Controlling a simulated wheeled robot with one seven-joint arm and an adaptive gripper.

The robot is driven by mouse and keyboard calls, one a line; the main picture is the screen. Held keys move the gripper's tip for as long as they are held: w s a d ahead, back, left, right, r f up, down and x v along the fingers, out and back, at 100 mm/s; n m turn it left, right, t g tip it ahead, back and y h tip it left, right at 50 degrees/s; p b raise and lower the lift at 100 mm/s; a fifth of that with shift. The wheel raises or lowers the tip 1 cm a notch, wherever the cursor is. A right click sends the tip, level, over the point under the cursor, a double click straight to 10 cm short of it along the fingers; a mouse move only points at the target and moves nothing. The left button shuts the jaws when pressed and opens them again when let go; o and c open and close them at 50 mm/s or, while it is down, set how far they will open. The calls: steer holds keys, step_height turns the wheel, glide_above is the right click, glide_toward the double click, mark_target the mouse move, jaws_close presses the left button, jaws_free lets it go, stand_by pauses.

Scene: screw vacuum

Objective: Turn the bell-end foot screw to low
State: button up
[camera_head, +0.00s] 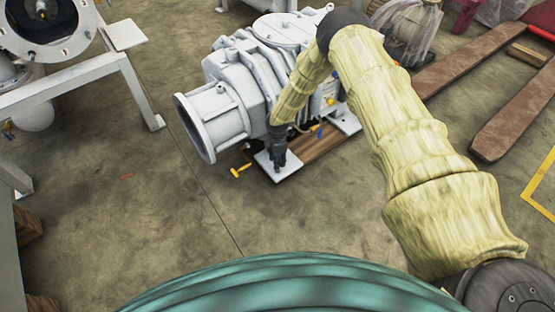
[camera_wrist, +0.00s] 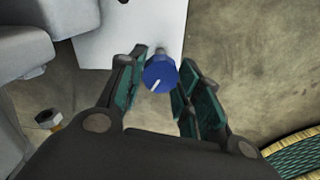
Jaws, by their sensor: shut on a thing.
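The white screw vacuum pump (camera_head: 262,75) stands on the floor, its wide bell end (camera_head: 205,118) facing left. My gripper (camera_head: 277,157) is down at the white foot plate (camera_head: 291,175) by the bell end. In the wrist view, the foot screw has a round blue knob (camera_wrist: 159,74) with a white pointer line slanting to the lower left. My gripper (camera_wrist: 162,79) has one finger on each side of the knob and is shut on it. The white foot plate (camera_wrist: 115,45) shows behind the knob. The head view hides the knob behind my gripper.
A yellow handle (camera_head: 241,170) sticks out low beside the foot. A brass-coloured bolt (camera_wrist: 47,120) shows at lower left in the wrist view. A white frame (camera_head: 140,90) stands left. Wooden beams (camera_head: 520,110) lie right. The floor (camera_head: 130,220) in front is clear.

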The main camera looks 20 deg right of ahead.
steer(key=o, duration=1)
steer(key=shift+o, duration=0.2)
